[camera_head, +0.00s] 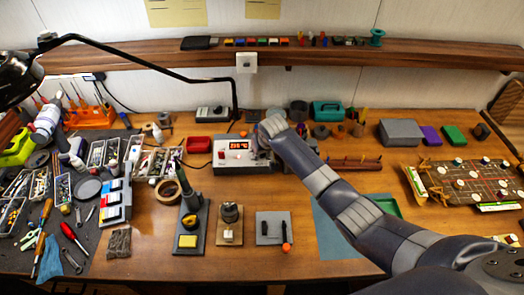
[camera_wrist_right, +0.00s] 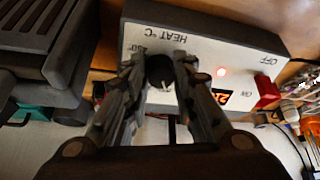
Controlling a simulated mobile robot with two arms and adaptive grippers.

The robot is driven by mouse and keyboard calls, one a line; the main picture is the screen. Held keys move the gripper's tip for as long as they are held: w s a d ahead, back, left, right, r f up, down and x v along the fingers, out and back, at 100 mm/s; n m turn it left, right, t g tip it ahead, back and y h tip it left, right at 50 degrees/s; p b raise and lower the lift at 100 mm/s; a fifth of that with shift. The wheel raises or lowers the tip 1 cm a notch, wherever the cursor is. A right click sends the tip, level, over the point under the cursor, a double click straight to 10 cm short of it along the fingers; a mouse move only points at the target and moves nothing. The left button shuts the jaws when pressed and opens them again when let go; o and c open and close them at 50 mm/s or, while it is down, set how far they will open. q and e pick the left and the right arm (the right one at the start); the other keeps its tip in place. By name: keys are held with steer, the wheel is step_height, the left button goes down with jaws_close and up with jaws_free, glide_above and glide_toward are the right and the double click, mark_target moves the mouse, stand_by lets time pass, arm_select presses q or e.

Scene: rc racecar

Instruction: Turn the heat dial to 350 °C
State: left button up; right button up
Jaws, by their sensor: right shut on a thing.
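The white soldering station (camera_head: 228,163) stands at the back middle of the bench. Its orange display (camera_head: 238,146) appears to read about 215. My right arm reaches in from the right and covers the station's right end, hiding the dial in the head view. In the right wrist view, my right gripper (camera_wrist_right: 160,72) is shut on the black heat dial (camera_wrist_right: 159,68), with one finger on each side. The upside-down "HEAT °C" label is by the dial. The dial's pointer is too unclear to read. My left gripper is not in view.
A lamp arm (camera_head: 150,64) crosses above.

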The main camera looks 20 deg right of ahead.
steer(key=m, duration=0.5)
steer(key=shift+a+m+h, duration=0.15)
steer(key=shift+m+h, duration=0.15)
steer(key=shift+h, duration=0.1)
steer(key=m+h, duration=0.1)
steer(key=m, duration=0.4)
steer(key=shift+m, duration=0.3)
steer(key=o, duration=1.1)
steer(key=v, duration=1.2)
